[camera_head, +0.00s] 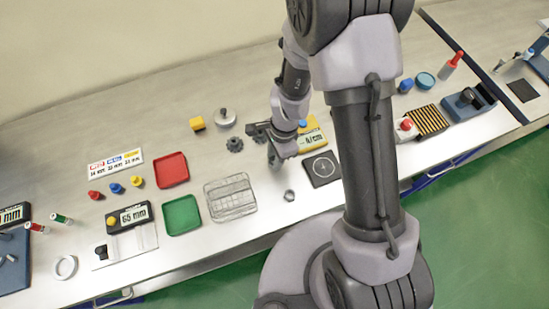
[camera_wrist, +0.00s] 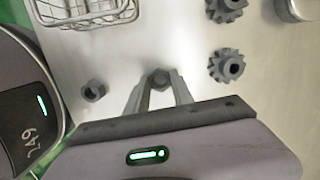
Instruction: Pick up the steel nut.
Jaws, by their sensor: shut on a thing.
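In the wrist view my gripper (camera_wrist: 160,90) has its two fingers closed on a small dark grey piece, seemingly the steel nut (camera_wrist: 160,77), which sits between the fingertips. In the head view my gripper (camera_head: 273,162) is low over the bench, right of the gears; the held nut cannot be made out there. A second small grey nut-like piece with a hole (camera_wrist: 94,90) lies apart on the bench left of the fingers; it also shows in the head view (camera_head: 289,195).
Two dark gears (camera_wrist: 227,65) lie to the right in the wrist view. A wire basket (camera_head: 230,197), a green tray (camera_head: 182,215) and a red tray (camera_head: 171,170) stand to the left in the head view. A dark square plate (camera_head: 322,169) lies right of my gripper.

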